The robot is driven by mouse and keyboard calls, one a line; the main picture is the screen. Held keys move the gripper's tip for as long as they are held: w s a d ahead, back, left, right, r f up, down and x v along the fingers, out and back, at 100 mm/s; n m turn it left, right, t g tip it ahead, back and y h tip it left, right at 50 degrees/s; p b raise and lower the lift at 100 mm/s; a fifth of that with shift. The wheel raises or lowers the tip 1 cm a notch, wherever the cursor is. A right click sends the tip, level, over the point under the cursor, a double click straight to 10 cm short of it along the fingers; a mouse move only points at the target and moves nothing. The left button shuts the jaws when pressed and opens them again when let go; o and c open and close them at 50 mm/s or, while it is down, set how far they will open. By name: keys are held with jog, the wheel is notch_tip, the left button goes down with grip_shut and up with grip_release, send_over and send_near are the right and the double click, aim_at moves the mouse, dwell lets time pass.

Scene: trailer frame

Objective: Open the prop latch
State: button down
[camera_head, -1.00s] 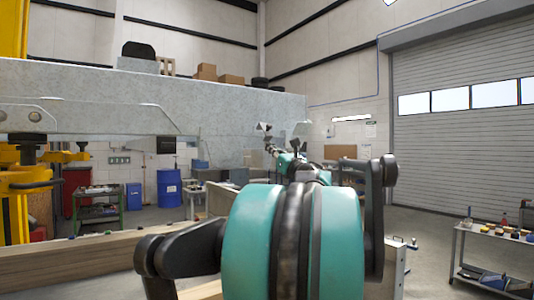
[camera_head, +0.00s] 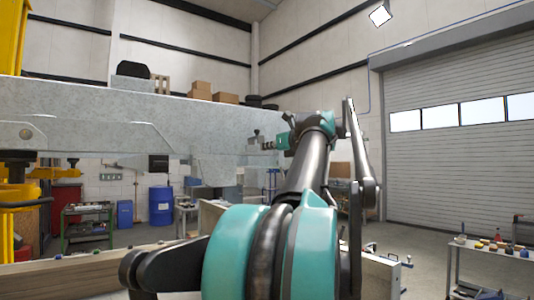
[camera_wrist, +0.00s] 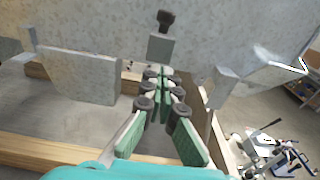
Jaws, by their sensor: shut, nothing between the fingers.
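A small light-grey block with a black knob (camera_wrist: 162,45), which looks like the prop latch, sits against the grey trailer frame (camera_wrist: 120,30) in the wrist view. My gripper (camera_wrist: 161,78) is shut and empty, its green-padded fingers together just below the block in the picture. I cannot tell whether the tips touch it. In the head view a small grey and dark fitting (camera_head: 255,140) shows at the right part of the frame beam (camera_head: 110,110), with my gripper (camera_head: 268,146) close to its right side. My arm hides part of the area behind it.
A grey plate (camera_wrist: 75,75) hangs at left in the wrist view, and an upright grey bracket (camera_wrist: 220,88) stands at right. Wooden beams (camera_wrist: 60,152) run below. A yellow lift post (camera_head: 12,35) is at left in the head view; a cart (camera_head: 490,250) stands at right.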

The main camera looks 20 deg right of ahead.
jog(key=shift+w+r, duration=0.1)
jog(key=shift+r, duration=0.5)
jog(key=shift+f, duration=0.1)
